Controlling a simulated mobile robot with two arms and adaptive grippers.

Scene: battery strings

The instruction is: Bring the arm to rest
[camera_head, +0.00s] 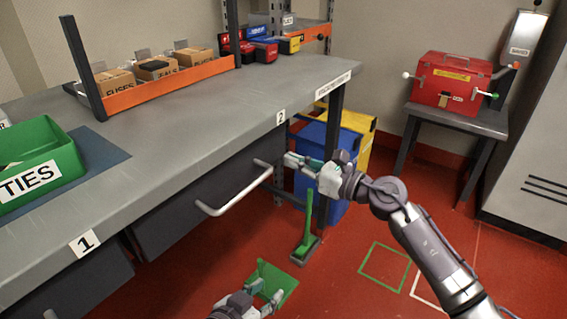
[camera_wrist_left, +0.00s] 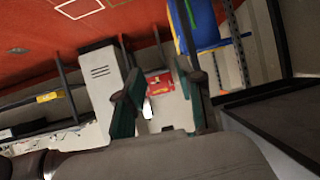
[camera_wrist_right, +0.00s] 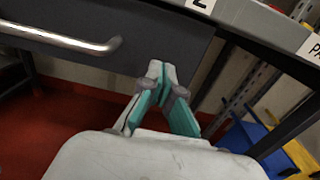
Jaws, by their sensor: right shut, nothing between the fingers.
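My right arm reaches in from the lower right, and my right gripper (camera_head: 298,160) is beside the bench front, to the right of the drawer handle (camera_head: 238,190). In the right wrist view its teal-padded fingers (camera_wrist_right: 160,78) meet at the tips with nothing between them. They are apart from the handle (camera_wrist_right: 70,40). My left gripper (camera_head: 266,298) is low at the bottom edge of the head view, in front of the green dustpan (camera_head: 275,278). In the left wrist view its two fingers (camera_wrist_left: 158,95) are spread with a clear gap. The left arm is mostly out of view.
The grey workbench (camera_head: 190,130) carries a green TIES bin (camera_head: 35,165) and an orange-edged parts rack (camera_head: 170,84). Blue (camera_head: 312,140) and yellow (camera_head: 355,125) bins stand beyond the bench. A red box (camera_head: 450,82) sits on a small table. Red floor at right is open.

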